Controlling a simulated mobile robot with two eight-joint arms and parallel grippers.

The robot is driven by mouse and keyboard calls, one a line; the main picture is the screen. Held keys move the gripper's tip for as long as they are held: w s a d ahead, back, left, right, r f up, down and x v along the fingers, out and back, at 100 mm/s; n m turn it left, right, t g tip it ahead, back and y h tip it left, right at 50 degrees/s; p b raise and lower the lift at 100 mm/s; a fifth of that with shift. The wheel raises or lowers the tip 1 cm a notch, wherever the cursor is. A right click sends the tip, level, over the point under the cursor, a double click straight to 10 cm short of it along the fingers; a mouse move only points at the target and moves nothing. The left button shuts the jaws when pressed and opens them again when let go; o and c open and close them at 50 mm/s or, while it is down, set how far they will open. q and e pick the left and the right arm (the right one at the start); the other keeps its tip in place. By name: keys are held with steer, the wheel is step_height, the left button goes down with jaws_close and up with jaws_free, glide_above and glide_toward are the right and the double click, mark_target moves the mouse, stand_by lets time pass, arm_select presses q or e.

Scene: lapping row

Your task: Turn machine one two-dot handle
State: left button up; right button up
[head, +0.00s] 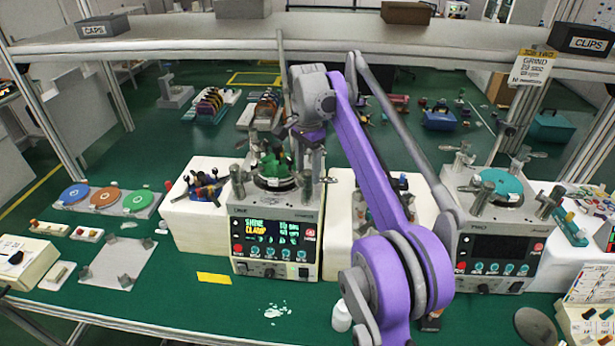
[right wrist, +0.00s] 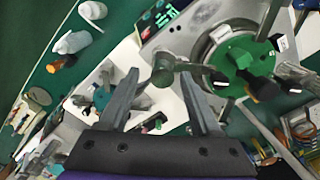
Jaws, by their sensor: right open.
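Machine one (head: 275,248) is the left grey unit, with a lit display reading "SHINE CLAMP" and a green plate on top. In the right wrist view the green plate (right wrist: 243,57) lies upper right, with dark-tipped parts on it. A grey clamp handle (right wrist: 163,77) with a rounded end shows between my right fingertips; I cannot make out dots on it. Other handles stand around the plate, one at its left (head: 237,173). My right gripper (head: 312,163) points down at the machine's right rear and also shows in the wrist view (right wrist: 160,76), open, with nothing clearly gripped. My left gripper is not in view.
A second machine (head: 497,250) with a teal plate stands right. White blocks (head: 193,222) flank machine one. A shelf (head: 200,45) spans overhead, close to my raised arm. A white bottle (head: 340,316) stands in front. The green bench front left has a yellow strip (head: 214,279).

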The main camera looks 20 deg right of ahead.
steer(key=shift+w+f, duration=0.15)
steer(key=shift+f, duration=0.9)
jaws_close()
stand_by(0.7)
